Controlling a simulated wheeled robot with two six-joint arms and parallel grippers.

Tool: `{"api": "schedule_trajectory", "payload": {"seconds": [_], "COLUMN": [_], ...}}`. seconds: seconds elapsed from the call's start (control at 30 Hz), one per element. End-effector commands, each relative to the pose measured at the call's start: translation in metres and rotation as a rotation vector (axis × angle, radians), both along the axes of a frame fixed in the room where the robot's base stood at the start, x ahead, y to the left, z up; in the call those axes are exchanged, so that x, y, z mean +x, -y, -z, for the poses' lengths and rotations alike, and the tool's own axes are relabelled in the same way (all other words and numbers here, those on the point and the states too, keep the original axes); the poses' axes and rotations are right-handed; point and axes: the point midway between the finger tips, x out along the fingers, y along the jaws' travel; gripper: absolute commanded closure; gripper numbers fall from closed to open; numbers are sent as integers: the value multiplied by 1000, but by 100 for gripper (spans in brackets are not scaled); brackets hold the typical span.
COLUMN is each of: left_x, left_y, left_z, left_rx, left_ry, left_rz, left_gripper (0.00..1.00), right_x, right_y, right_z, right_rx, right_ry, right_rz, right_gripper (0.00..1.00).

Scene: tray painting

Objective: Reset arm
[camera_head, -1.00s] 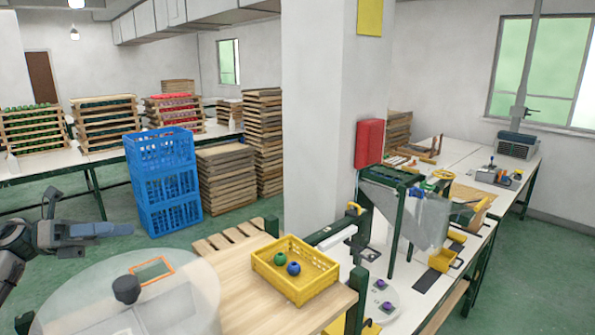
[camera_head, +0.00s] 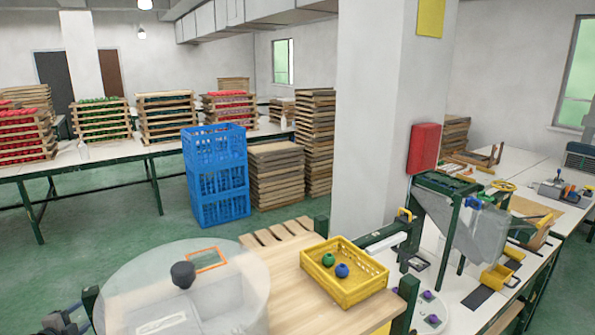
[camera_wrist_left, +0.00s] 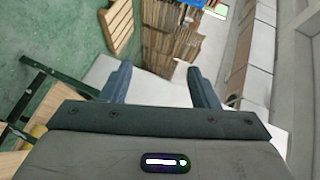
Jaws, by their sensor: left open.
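My left gripper (camera_wrist_left: 160,85) shows in the left wrist view with its two fingers apart and nothing between them. Beyond the fingers are the white pillar, stacked wooden trays (camera_wrist_left: 165,35) and green floor. My right gripper is not in view. A yellow crate (camera_head: 345,292) on the wooden table holds a green ball (camera_head: 328,260) and a blue ball (camera_head: 342,271).
A round translucent cover (camera_head: 235,290) with a dark knob stands at the table's left. Blue crates (camera_head: 220,178) are stacked on the floor behind. A white pillar (camera_head: 370,120) rises behind the wooden table (camera_head: 300,310). A cluttered workbench (camera_head: 470,310) is at right.

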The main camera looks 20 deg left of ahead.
Motion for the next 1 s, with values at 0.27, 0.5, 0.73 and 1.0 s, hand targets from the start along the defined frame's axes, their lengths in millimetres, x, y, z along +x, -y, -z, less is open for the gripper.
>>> {"api": "schedule_trajectory", "payload": {"seconds": [0.27,0.5,0.73,1.0], "left_x": [-121,-246,-359,-391], "left_y": [-85,-140,-155,-41], "left_z": [87,134,174,289], "left_rx": [-74,-97,-123,-301], "left_ry": [-225,-391,-518,-597], "left_rz": [-368,-685,-943,-941], "left_gripper": [45,45,45,45], "right_x": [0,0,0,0], "right_y": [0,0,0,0], "right_z": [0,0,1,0], "right_rx": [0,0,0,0], "right_ry": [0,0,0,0], "right_rz": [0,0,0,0], "right_gripper": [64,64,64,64]}}
